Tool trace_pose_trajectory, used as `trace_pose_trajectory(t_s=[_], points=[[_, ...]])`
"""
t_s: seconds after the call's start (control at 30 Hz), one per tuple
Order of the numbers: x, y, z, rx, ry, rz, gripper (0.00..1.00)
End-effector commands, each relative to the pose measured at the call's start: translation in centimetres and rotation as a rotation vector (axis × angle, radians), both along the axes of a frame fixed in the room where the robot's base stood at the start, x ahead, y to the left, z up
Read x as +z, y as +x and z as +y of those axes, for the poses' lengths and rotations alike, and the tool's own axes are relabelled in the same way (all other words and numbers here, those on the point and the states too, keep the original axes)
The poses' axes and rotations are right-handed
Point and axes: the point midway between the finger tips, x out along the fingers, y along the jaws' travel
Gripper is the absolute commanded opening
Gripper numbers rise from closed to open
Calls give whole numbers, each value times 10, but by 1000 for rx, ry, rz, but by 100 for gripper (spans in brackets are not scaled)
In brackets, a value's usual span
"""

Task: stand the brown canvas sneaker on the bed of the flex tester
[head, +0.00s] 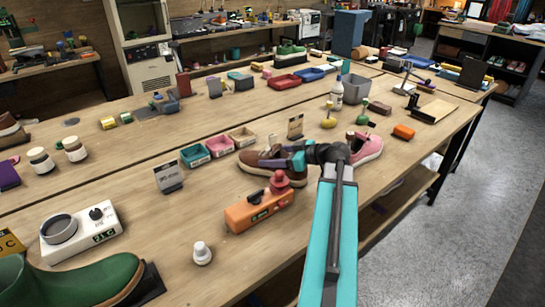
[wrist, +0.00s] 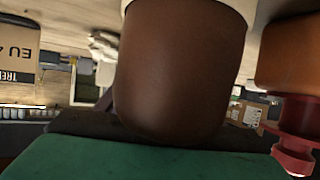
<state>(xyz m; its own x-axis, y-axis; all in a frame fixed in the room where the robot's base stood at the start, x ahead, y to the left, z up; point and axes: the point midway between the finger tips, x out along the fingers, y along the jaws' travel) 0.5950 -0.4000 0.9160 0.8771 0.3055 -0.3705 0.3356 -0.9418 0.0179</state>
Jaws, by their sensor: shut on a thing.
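The brown canvas sneaker (head: 252,158) is in the middle of the table in the head view, partly hidden by my gripper (head: 288,162). My gripper is shut on it. In the wrist view the brown sneaker (wrist: 180,70) fills the middle, with a pale sole edge at the top and a dark pad and green finger of my gripper below it. I cannot tell if the sole touches the table. An orange device with a red knob (head: 258,207) stands just in front of the sneaker; I cannot tell whether it is the flex tester.
Small trays (head: 219,146) and a sign card (head: 168,176) are to the left. A white device (head: 80,230) and a green boot (head: 75,280) are at the front left. Bare table lies right of the white knob (head: 202,253).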

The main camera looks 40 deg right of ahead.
Motion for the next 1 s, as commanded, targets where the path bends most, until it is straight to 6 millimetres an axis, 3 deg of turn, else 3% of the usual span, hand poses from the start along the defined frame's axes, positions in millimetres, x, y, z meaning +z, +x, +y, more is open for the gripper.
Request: trace_pose_trajectory(t_s=[0.27, 0.3, 0.4, 0.77, 1.0], points=[[-2, 0, 0, 0, 0, -1, 29], [-3, 0, 0, 0, 1, 1, 66], [-2, 0, 0, 0, 1, 1, 81], [-2, -1, 0, 0, 0, 0, 81], [4, -16, -6, -2, -1, 0, 81]])
